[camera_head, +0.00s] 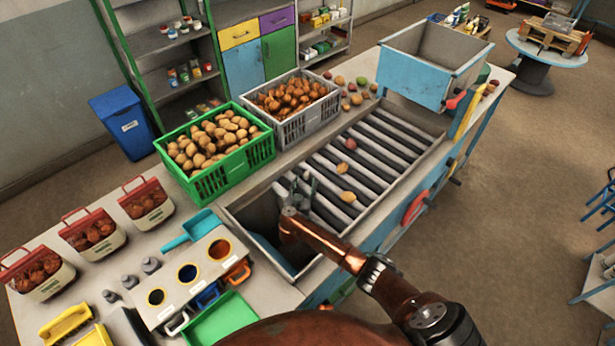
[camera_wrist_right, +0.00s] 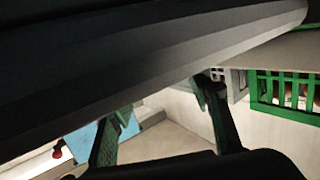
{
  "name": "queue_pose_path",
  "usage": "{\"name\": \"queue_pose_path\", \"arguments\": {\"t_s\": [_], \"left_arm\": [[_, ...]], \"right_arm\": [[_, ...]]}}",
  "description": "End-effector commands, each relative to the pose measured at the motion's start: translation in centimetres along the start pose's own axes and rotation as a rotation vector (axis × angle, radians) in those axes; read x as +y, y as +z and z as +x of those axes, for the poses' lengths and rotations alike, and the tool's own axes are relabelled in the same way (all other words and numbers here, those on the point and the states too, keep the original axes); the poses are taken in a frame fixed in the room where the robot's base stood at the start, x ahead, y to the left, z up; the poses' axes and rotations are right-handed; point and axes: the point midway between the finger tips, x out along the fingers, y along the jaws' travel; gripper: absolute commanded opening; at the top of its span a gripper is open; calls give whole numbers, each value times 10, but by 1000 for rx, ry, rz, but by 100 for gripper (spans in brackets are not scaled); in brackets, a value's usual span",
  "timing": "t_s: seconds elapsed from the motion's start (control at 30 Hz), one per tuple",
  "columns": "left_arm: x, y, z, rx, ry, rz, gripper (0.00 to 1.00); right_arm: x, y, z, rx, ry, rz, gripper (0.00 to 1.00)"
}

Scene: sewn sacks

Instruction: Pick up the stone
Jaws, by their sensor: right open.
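Several small roundish lumps lie on the roller conveyor (camera_head: 378,150): a reddish one (camera_head: 350,143), an orange-brown one (camera_head: 342,167) and a tan one (camera_head: 347,197). I cannot tell which of them, if any, is the stone. My right gripper (camera_head: 304,186) is open at the near left end of the rollers, to the left of the tan lump. In the right wrist view its two fingers (camera_wrist_right: 162,112) stand apart with nothing seen between them. A dark roller-like bar (camera_wrist_right: 130,75) fills much of that view and hides what lies behind. My left gripper is not in view.
A green crate (camera_head: 232,163) and a grey crate (camera_head: 318,115) of brown produce stand along the conveyor's left side. A blue-grey hopper (camera_head: 415,75) stands at its far end. More small lumps (camera_head: 357,99) lie on the ledge. An open bin (camera_head: 238,212) is beside my right arm.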

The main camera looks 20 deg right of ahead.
Motion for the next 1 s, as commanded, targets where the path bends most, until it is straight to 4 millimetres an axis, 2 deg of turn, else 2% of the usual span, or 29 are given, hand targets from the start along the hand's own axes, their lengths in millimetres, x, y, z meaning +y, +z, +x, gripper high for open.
{"name": "queue_pose_path", "arguments": {"t_s": [0.1,0.2,0.5,1.0], "left_arm": [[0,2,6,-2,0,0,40],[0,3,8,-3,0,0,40],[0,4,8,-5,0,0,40],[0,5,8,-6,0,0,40]], "right_arm": [[-2,-1,19,3,1,-2,45],[0,0,30,2,2,-2,45],[0,-1,34,1,2,1,45],[0,-1,34,1,2,0,11]]}}
